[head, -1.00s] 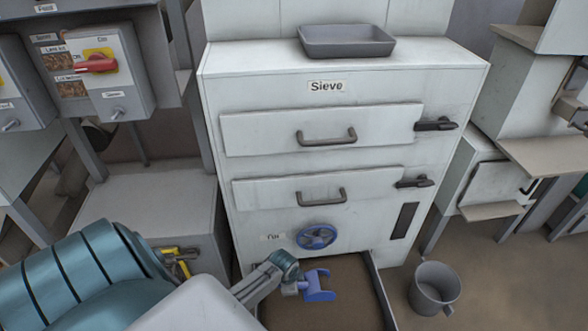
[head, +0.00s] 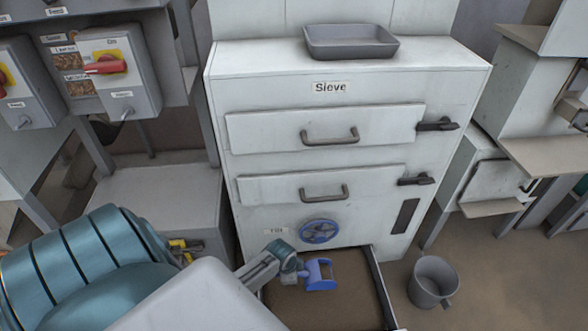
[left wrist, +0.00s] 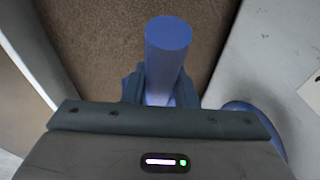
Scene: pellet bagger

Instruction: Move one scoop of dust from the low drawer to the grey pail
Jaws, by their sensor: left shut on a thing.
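The low drawer (head: 372,277) is pulled out at the foot of the white sieve cabinet and holds a layer of brown dust (head: 335,300). My left gripper (head: 300,270) is over the drawer, shut on the handle of a blue scoop (head: 320,276). The scoop's handle (left wrist: 167,50) fills the middle of the left wrist view, with dust (left wrist: 110,35) behind it. I cannot tell whether the scoop touches the dust or holds any. The grey pail (head: 433,280) stands upright on the floor right of the drawer. My right gripper is not in view.
The sieve cabinet (head: 300,110) has two closed drawers with handles and a blue handwheel (head: 318,231) just above the open drawer. A grey tray (head: 350,41) sits on top. Floor between drawer and pail looks clear.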

